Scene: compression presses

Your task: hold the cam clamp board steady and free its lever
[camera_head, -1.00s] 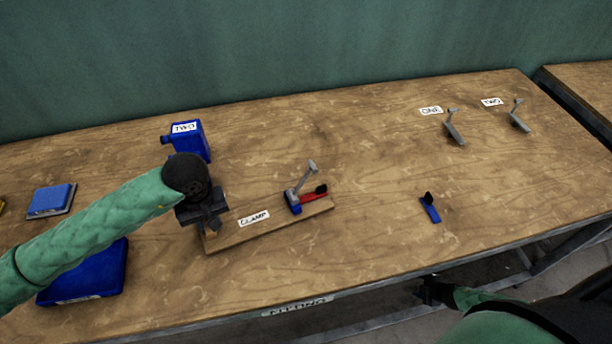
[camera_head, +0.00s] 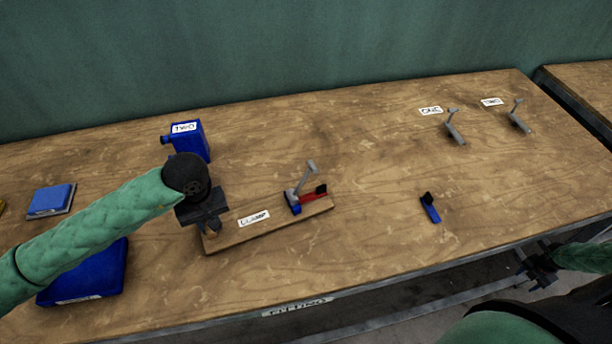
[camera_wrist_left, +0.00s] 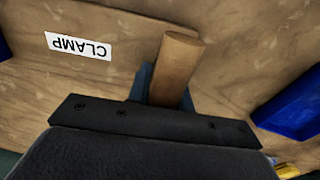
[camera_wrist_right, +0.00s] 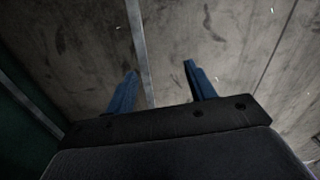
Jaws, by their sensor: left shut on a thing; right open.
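My left gripper (camera_head: 205,222) is at the board's left end. In the left wrist view its fingers are shut on an upright wooden peg (camera_wrist_left: 177,70). My right gripper (camera_head: 540,268) is off the bench's front edge at the lower right. In the right wrist view its two blue fingers (camera_wrist_right: 160,85) are apart with nothing between them.
A blue box marked TWO (camera_head: 190,140) stands behind my left arm. Blue blocks (camera_head: 50,200) lie at the left. A small blue part (camera_head: 430,208) lies right of centre. Grey levered pieces (camera_head: 454,130) stand at the back right. The bench between clamp and blue part is clear.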

